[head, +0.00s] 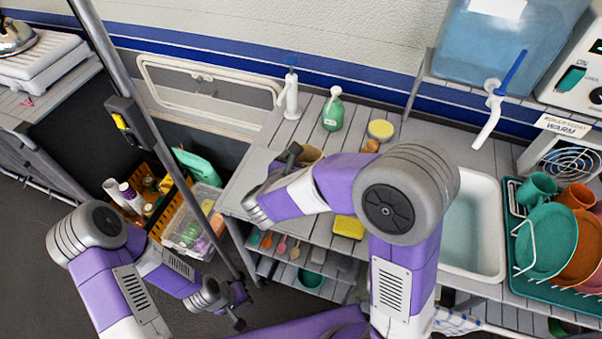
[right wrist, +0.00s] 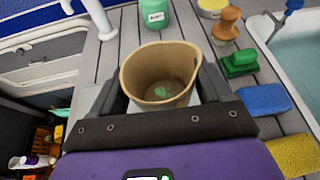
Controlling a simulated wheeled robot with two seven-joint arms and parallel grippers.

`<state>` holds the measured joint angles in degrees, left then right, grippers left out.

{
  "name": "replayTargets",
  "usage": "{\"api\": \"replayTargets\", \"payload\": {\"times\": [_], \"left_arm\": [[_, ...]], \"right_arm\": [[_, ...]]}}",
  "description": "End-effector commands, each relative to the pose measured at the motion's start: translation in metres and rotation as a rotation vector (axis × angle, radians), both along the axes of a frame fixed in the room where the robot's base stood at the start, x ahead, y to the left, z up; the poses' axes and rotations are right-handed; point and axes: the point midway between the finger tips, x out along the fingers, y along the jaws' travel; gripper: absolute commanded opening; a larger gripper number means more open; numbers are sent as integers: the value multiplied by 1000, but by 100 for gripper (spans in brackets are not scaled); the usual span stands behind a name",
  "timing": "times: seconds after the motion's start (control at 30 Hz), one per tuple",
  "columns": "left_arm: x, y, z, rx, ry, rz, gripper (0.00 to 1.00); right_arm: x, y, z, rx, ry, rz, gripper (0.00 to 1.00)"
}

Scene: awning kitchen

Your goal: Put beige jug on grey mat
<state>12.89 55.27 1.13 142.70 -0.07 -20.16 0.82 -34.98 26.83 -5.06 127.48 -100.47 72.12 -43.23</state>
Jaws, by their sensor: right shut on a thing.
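The beige jug (right wrist: 160,72) is upright between the fingers of my right gripper (right wrist: 160,92) in the right wrist view. Its open top faces the camera and a small green spot shows inside. In the head view only part of the jug (head: 311,153) shows behind my right gripper (head: 300,156), at the left end of the counter. A smooth grey patch (head: 246,178) there looks like the grey mat. The jug's base is hidden, so I cannot tell whether it touches the surface. My left gripper (head: 240,306) hangs low, away from the counter, with its fingers apart and empty.
A white pump bottle (head: 290,97), green soap bottle (head: 333,110) and yellow-topped tub (head: 380,130) stand behind the jug. The sink (head: 475,225) and dish rack (head: 520,270) are further right.

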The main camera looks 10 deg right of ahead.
Motion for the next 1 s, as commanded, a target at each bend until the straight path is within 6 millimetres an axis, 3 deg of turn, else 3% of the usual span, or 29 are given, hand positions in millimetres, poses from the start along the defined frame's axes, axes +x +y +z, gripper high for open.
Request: {"api": "replayTargets", "payload": {"times": [0.33,0.73,0.77,0.9,1.0], "left_arm": [[0,0,-17,0,0,0,0],[0,0,-19,0,0,0,0],[0,0,-19,0,0,0,0],[0,0,-18,0,0,0,0],[0,0,-18,0,0,0,0]], "right_arm": [[0,0,-39,-1,1,0,44],[0,0,-43,0,-2,1,44],[0,0,-43,1,-1,1,80],[0,0,-42,1,-1,1,100],[0,0,-42,1,-1,1,100]]}}
